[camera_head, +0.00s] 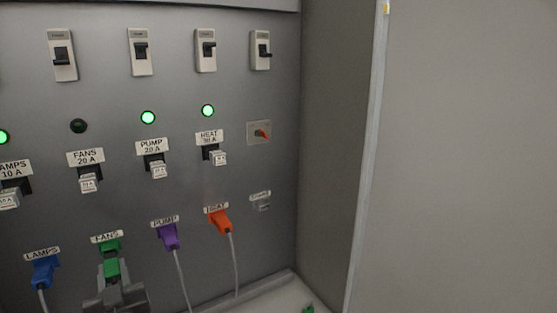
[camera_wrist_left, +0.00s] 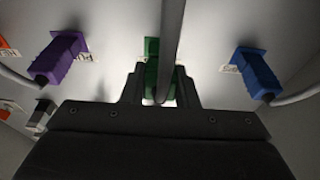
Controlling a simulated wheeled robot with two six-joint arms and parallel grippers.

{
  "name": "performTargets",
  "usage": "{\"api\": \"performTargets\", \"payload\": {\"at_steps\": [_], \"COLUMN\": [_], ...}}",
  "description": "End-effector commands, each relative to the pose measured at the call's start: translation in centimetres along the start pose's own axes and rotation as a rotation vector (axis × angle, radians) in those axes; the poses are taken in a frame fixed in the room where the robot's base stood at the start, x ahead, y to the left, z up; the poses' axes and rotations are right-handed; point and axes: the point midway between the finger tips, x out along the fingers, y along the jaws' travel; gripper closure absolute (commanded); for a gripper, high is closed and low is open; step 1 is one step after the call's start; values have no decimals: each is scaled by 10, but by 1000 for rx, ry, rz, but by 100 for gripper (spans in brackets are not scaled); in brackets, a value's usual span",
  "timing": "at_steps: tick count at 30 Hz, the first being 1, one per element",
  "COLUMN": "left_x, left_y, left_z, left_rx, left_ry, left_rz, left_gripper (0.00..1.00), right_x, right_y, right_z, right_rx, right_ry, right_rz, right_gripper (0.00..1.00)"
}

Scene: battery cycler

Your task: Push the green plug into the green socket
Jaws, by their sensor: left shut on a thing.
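The green plug (camera_head: 111,268) is held in my left gripper (camera_head: 114,281) at the lower left of the head view, just in front of the panel. The green socket (camera_head: 107,246) is directly behind the plug, under the FANS label. In the left wrist view, the gripper (camera_wrist_left: 160,88) is shut on the green plug (camera_wrist_left: 153,80), with its cable crossing in front. The green socket (camera_wrist_left: 151,46) lies straight ahead of the plug. I cannot tell how far the plug is in the socket. My right gripper is out of view.
A blue plug (camera_head: 44,271) sits left of the gripper, and a purple plug (camera_head: 169,236) and an orange plug (camera_head: 221,221) sit to the right, each with a hanging cable. Breakers and switches fill the panel above. The FANS lamp (camera_head: 78,126) is dark; other lamps glow green.

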Motion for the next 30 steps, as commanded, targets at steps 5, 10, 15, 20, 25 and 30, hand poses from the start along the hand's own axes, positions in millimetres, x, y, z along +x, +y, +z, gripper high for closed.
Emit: {"api": "performTargets", "payload": {"at_steps": [5,10,15,20,25,30], "left_x": [-8,-14,-21,-28,-35,-41], "left_y": [0,0,0,0,0,0], "left_z": [0,0,0,0,0,0], "left_rx": [-1,-1,-1,-1,-2,0], "left_ry": [0,0,1,0,0,1], "left_rz": [-1,-1,0,0,0,0], "left_gripper": [86,86,86,86,86,86], "right_x": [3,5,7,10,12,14], "right_y": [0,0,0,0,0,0], "right_z": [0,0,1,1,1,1], "right_rx": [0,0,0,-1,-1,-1], "right_ry": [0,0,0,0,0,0], "right_rz": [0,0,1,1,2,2], "right_gripper": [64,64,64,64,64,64]}}
